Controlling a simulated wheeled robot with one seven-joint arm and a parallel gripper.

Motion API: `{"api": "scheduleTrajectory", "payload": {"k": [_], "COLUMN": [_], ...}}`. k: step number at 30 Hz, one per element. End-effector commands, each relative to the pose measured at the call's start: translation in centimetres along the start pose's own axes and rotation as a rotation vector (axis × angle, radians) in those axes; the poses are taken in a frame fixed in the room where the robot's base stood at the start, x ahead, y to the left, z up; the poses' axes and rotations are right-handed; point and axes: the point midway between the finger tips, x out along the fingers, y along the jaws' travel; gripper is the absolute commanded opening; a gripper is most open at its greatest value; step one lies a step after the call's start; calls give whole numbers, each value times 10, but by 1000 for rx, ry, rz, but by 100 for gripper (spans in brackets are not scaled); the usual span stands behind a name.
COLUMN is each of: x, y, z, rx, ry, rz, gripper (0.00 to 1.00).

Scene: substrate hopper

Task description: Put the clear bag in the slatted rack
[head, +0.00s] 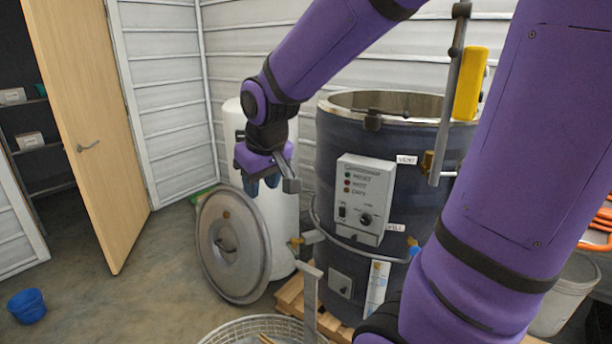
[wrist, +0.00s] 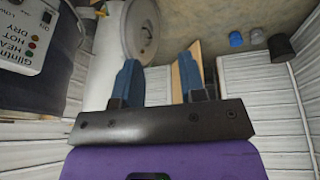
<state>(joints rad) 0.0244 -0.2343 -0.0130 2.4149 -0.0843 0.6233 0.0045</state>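I cannot make out the clear bag or the slatted rack in either view. My gripper (head: 262,181) hangs in the air in the head view, left of the dark drum and in front of the white tank. In the wrist view the two blue fingers of my gripper (wrist: 161,82) stand well apart, with nothing visible between them.
A dark drum (head: 335,130) with a control box (head: 363,200) stands on a wooden pallet (head: 291,297). A round lid (head: 232,245) leans against the white tank (head: 285,215). A wire basket (head: 215,337) is at the bottom edge. Floor is free near the blue bucket (head: 27,306) and open door (head: 90,110).

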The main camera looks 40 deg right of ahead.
Motion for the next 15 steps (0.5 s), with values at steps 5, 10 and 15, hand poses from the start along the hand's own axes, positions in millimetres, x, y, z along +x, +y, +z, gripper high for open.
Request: {"api": "scheduleTrajectory", "payload": {"k": [5, 10, 15], "x": [-49, -86, -109], "y": [-6, -12, -17], "z": [33, 68, 100], "rx": [13, 24, 31], "ry": [47, 84, 111], "rz": [-14, -31, -48], "gripper": [38, 38, 38]}}
